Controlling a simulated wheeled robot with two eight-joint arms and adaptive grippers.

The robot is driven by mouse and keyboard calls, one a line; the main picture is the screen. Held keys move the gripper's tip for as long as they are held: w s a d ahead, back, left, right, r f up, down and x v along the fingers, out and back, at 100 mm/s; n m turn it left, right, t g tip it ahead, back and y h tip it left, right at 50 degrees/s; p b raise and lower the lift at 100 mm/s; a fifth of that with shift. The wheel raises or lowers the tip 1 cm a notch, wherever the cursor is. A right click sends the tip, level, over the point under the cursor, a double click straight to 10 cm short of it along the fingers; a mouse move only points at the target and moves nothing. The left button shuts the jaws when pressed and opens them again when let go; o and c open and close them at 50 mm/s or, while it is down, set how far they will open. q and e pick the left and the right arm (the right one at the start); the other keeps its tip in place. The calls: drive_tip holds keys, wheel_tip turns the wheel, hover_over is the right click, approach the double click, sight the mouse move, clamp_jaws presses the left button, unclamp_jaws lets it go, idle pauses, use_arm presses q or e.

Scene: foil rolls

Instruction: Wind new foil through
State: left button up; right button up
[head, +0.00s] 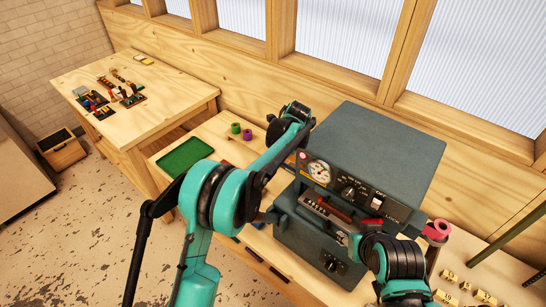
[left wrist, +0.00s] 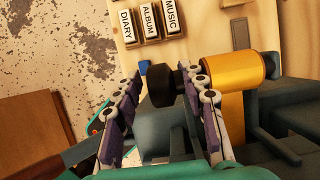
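The dark grey foil machine (head: 385,150) stands in the middle of the head view, with a gauge, switches and a lower front slot. In the left wrist view a gold foil roll (left wrist: 236,72) sits at the machine, with a black knob (left wrist: 160,84) at its left end. My left gripper (left wrist: 168,92) is open, its fingers apart near the knob; no grip on it shows. In the head view my left arm largely hides that gripper. My right gripper (head: 345,238) is at the machine's front, right of centre; its fingers are too small to read. A pink roll (head: 436,231) is at the machine's right side.
A green tray (head: 185,154) and small green and purple rolls (head: 241,131) lie left of the machine. Label blocks (left wrist: 150,20) reading DIARY, ALBUM and MUSIC lie near the gold roll. Several yellow blocks (head: 465,288) lie at the right. A second table (head: 150,115) stands at the left.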

use_arm(q)
drive_tip(key=v, duration=1.2)
drive_tip(key=shift+o, duration=0.3)
